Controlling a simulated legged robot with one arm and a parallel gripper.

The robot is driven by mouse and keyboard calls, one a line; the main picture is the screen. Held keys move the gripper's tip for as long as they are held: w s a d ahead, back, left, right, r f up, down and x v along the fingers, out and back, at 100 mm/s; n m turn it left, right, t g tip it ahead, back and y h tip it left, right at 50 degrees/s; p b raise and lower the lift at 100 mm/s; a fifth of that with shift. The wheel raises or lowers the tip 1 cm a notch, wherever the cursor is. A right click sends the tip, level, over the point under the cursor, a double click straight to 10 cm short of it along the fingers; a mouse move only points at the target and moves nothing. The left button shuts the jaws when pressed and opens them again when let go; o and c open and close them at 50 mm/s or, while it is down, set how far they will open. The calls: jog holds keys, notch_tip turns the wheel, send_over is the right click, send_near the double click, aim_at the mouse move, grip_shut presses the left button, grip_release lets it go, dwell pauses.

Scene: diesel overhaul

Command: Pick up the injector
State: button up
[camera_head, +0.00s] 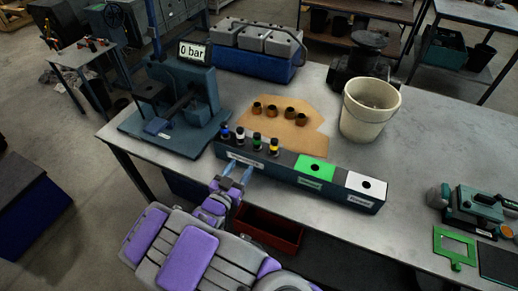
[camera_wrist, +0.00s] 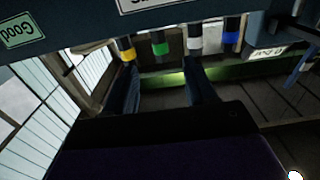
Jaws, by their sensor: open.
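Several injectors stand upright in a row in the left part of a long dark rack (camera_head: 310,180). They have a blue (camera_head: 225,133), a white (camera_head: 240,136), a green (camera_head: 257,141) and a yellow (camera_head: 274,148) band. My gripper (camera_head: 237,172) is open and empty in front of the rack's left part. The upside-down wrist view shows the fingers (camera_wrist: 163,68) apart. The green-banded injector (camera_wrist: 160,45) shows between the fingertips, with the yellow (camera_wrist: 126,48) and white (camera_wrist: 195,38) ones near either finger. The blue one (camera_wrist: 231,36) is farther right. Contact cannot be told.
The rack's right part has a green section (camera_head: 314,170) and a white section (camera_head: 366,187), each with a hole. A test stand (camera_head: 180,100) reading "0 bar" is at left. Brown parts (camera_head: 272,111) lie on cardboard behind. A cream bucket (camera_head: 368,112) stands behind the rack.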

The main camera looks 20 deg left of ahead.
aim_at(255, 145)
jog(key=w+b, duration=0.1)
jog(key=w, duration=0.6)
jog(key=shift+w, duration=0.2)
jog(key=shift+w+d+b, duration=0.35)
jog(key=shift+w, duration=0.5)
jog(key=shift+w+d+r+b, duration=0.15)
jog(key=shift+w+b, duration=0.15)
jog(key=shift+w, duration=0.75)
jog(key=shift+w+d+r+b, duration=0.1)
jog(key=shift+w+b, duration=0.15)
jog(key=shift+w, duration=0.8)
grip_shut()
